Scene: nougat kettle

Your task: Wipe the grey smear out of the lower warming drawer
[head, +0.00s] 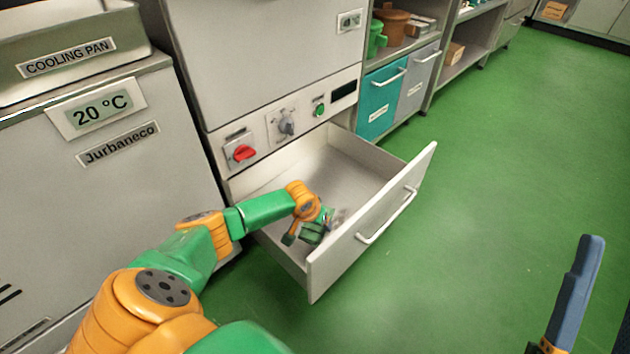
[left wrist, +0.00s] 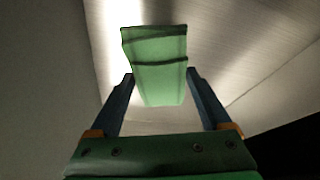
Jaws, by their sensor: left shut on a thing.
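The lower warming drawer (head: 372,238) is pulled open, with a pale grey inside and a white front. My left gripper (head: 318,228) reaches down into it near the front panel. In the left wrist view the blue fingers of my left gripper (left wrist: 160,82) are shut on a green cloth (left wrist: 156,58) with dark stripes, like a folded pad. A small greyish patch shows beside the gripper in the head view; I cannot tell whether it is the smear. Part of my right gripper (head: 562,310) shows at the lower right, over the floor, with its fingertips not clearly separable.
The drawer's handle (head: 388,216) faces the open green floor (head: 480,200). Above the drawer is a control panel with a red knob (head: 244,153). A grey cabinet (head: 60,190) with a cooling pan (head: 70,60) stands at left. Teal and grey drawers (head: 380,100) stand behind.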

